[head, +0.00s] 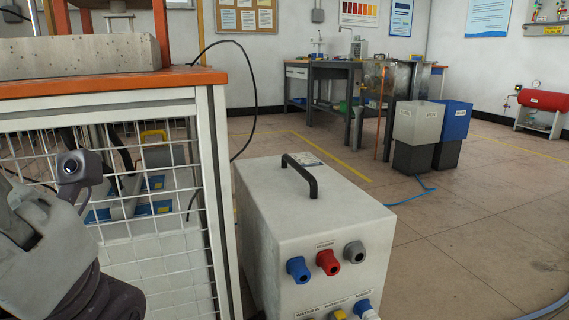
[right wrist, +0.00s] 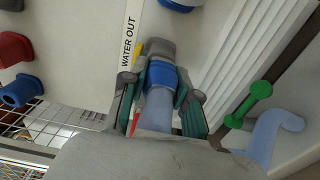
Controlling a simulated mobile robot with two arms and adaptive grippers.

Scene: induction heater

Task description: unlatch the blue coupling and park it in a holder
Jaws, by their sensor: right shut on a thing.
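In the right wrist view, my right gripper (right wrist: 163,88) is shut on the blue coupling (right wrist: 162,73), with one finger on either side. A pale blue hose (right wrist: 156,112) runs back from the coupling towards the wrist. The coupling's grey front end (right wrist: 160,48) is at the white panel beside the WATER OUT label (right wrist: 129,42); I cannot tell whether it is seated or unlatched. Blue (head: 298,270), red (head: 328,262) and grey (head: 354,252) holders stick out of the panel's upper part. The blue holder (right wrist: 22,92) also shows in the wrist view.
Another blue fitting (head: 363,306) sits low on the heater box (head: 285,200), right of a yellow part (head: 337,314). A green part (right wrist: 250,103) and another pale hose (right wrist: 278,130) lie near my right gripper. A wire-mesh bench (head: 165,220) stands left; the floor at right is mostly clear.

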